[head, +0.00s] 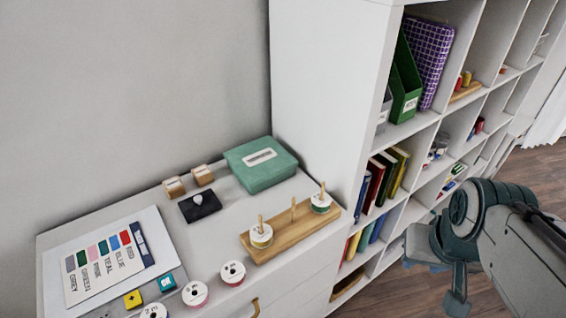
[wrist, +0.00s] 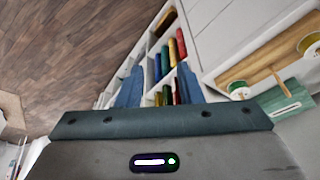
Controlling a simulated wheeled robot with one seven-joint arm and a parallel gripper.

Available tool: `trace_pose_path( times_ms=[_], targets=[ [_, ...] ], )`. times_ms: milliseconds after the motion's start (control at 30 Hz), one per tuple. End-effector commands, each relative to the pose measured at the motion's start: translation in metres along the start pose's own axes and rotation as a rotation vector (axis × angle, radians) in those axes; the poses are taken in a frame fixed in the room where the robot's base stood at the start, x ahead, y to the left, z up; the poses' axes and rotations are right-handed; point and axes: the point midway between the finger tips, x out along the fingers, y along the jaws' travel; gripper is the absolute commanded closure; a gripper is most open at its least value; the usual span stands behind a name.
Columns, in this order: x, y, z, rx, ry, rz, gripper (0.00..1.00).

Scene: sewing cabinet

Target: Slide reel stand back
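The reel stand (head: 290,234) is a wooden board with pegs on the white cabinet top, near its front right edge. A reel (head: 261,236) sits on its left peg and another reel (head: 321,203) on its right peg; the middle peg is bare. The stand also shows at the right of the wrist view (wrist: 262,74). My gripper (head: 437,270) is to the right of the stand and apart from it, in front of the shelf unit. In the wrist view its two fingers (wrist: 159,86) are spread with nothing between them.
A teal box (head: 261,164) stands behind the stand. A dark pad with a white knob (head: 202,205), wooden blocks (head: 188,182) and a colour chart (head: 103,256) lie further left. Loose reels (head: 233,273) lie in front. A tall shelf unit (head: 327,95) rises to the right.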

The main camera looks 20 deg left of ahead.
Motion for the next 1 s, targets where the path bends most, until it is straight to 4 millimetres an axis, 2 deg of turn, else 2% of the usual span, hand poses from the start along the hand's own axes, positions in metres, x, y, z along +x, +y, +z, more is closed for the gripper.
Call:
trace_pose_path(
  times_ms=[233,367,467,667,800,1000],
  targets=[
    [0.000,-0.001,-0.001,-0.015,-0.002,0.000,0.67],
    [-0.002,-0.009,-0.013,-0.152,-0.016,-0.002,0.67],
    [-0.004,-0.025,-0.032,-0.382,-0.036,-0.007,0.67],
    [-0.006,-0.078,-0.078,-1.014,-0.083,-0.034,0.67],
    [-0.005,-0.125,-0.104,-1.466,-0.111,-0.068,0.67],
    [0.001,-0.197,-0.125,-2.070,-0.134,-0.132,0.67]
  ],
)
